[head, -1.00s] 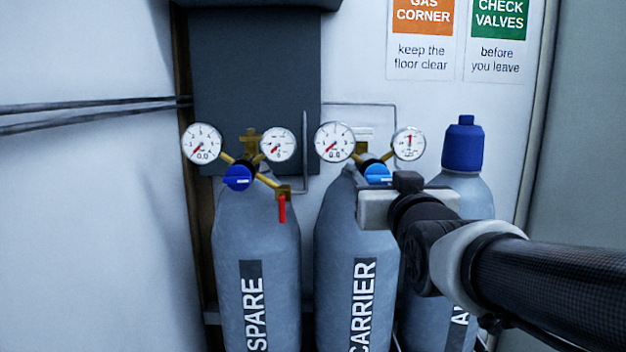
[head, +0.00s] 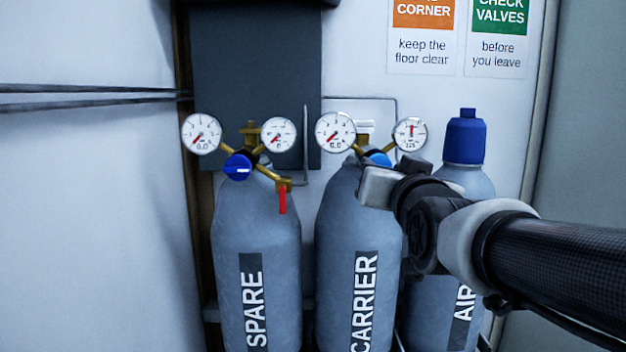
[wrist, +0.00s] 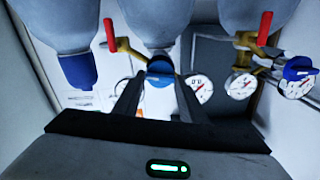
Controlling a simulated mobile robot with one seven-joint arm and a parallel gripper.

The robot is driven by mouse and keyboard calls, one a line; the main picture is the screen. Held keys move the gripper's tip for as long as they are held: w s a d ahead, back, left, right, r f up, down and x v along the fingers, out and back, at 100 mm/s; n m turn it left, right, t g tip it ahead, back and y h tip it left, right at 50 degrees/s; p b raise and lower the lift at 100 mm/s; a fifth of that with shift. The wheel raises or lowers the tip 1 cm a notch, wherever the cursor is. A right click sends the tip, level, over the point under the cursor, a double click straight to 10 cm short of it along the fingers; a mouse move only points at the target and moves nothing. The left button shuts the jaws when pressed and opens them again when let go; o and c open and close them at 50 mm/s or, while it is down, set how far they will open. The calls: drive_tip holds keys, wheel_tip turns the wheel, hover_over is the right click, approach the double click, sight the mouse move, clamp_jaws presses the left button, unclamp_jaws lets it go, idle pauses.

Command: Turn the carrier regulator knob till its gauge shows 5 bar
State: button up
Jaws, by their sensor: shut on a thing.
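The blue carrier regulator knob (head: 379,159) sits between two gauges above the cylinder labelled CARRIER (head: 350,228). The knob (wrist: 160,68) also shows in the wrist view between my fingertips. My gripper (wrist: 158,82) is shut on this knob; in the head view, the gripper body hides the fingertips and most of the knob. The carrier's left gauge (head: 336,132) has its needle at the lower left and reads 0.0. It shows again in the wrist view (wrist: 199,87). The carrier's right gauge (head: 410,134) has its needle near the top.
The SPARE cylinder (head: 255,230) stands left, with its own blue knob (head: 238,167), two gauges and a red lever (head: 282,199). The AIR cylinder with a blue cap (head: 464,137) stands right, partly behind my arm. A dark panel (head: 255,70) is behind.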

drive_tip(key=m+b, duration=0.3)
drive_tip(key=m, duration=0.6)
drive_tip(key=m+b, duration=0.3)
drive_tip(key=m, duration=0.6)
drive_tip(key=m+b, duration=0.4)
drive_tip(key=m, duration=0.5)
drive_tip(key=shift+f, duration=0.25)
drive_tip(key=shift+m, duration=0.3)
drive_tip(key=o, duration=1.1)
drive_tip(key=shift+c, duration=0.2)
